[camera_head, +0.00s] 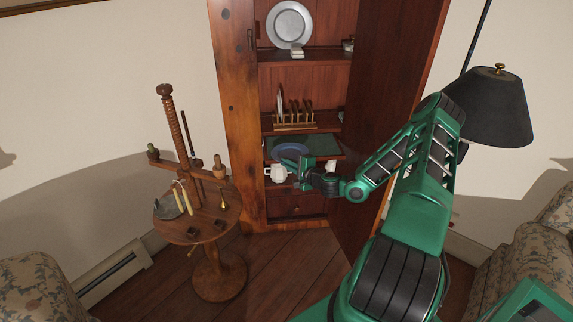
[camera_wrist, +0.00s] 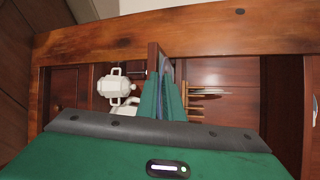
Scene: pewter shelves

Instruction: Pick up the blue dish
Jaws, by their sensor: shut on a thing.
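The blue dish (camera_head: 289,149) is at the green-topped shelf of the open wooden cabinet, at its front. My gripper (camera_head: 303,164) is at the dish's near right edge and is shut on it. The gripper partly covers the dish in the head view. In the wrist view a narrow blue-grey sliver of the dish (camera_wrist: 168,72) shows by the green fingers (camera_wrist: 167,98). I cannot tell whether the dish still rests on the shelf.
A white teapot (camera_head: 276,173) stands on the shelf below; it also shows in the wrist view (camera_wrist: 114,86). A plate rack (camera_head: 295,123) and a pewter plate (camera_head: 289,25) are above. The cabinet door (camera_head: 392,80) stands open right. A round wooden stand (camera_head: 212,214) is left.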

